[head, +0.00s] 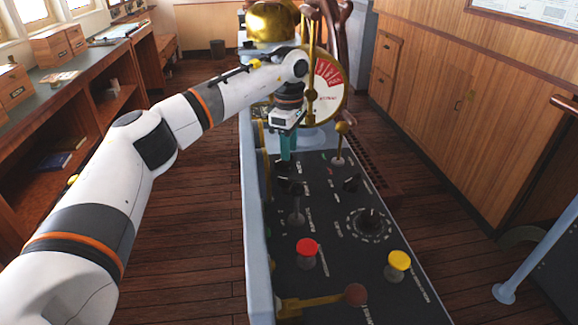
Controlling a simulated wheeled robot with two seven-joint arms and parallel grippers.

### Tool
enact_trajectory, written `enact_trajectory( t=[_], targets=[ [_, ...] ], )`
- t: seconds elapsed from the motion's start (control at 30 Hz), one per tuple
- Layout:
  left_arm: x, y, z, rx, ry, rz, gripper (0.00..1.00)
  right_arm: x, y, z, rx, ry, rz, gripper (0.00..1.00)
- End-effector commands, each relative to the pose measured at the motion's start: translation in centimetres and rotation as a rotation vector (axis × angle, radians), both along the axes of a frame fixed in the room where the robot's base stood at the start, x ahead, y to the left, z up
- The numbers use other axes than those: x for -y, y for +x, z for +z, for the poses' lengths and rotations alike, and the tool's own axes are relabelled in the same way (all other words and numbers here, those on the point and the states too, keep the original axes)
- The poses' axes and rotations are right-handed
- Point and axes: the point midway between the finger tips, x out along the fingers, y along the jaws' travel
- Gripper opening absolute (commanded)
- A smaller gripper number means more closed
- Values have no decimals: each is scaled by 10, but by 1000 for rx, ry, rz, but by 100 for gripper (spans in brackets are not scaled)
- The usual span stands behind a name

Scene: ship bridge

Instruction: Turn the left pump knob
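The black control panel (325,235) runs down the middle of the head view, with several knobs and levers on it. My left gripper (286,157) points down over the panel's far left part. Its teal fingers are at or just above a small dark knob (283,172), partly hidden by them; I cannot tell whether they touch it. Another dark knob (298,188) is just nearer, and a third (352,183) is to the right. The labels are too small to read, so I cannot tell which is the left pump knob. The finger gap does not show. My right gripper is not in view.
A brass lever (341,142) stands right of the gripper, and a round gauge (327,92) and brass dome (272,22) stand behind. Wooden floor is free on both sides.

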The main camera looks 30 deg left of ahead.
Motion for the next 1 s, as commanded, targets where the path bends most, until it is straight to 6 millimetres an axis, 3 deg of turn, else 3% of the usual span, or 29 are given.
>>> enact_trajectory(
  t=[0.23,0.8,0.87,1.0],
  targets=[
    [0,0,28,1,0,0,34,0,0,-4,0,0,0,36],
    [0,0,32,0,0,0,34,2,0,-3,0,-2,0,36],
    [0,0,37,0,0,0,34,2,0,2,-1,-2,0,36],
    [0,0,66,1,0,0,34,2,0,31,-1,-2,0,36]
  ],
)
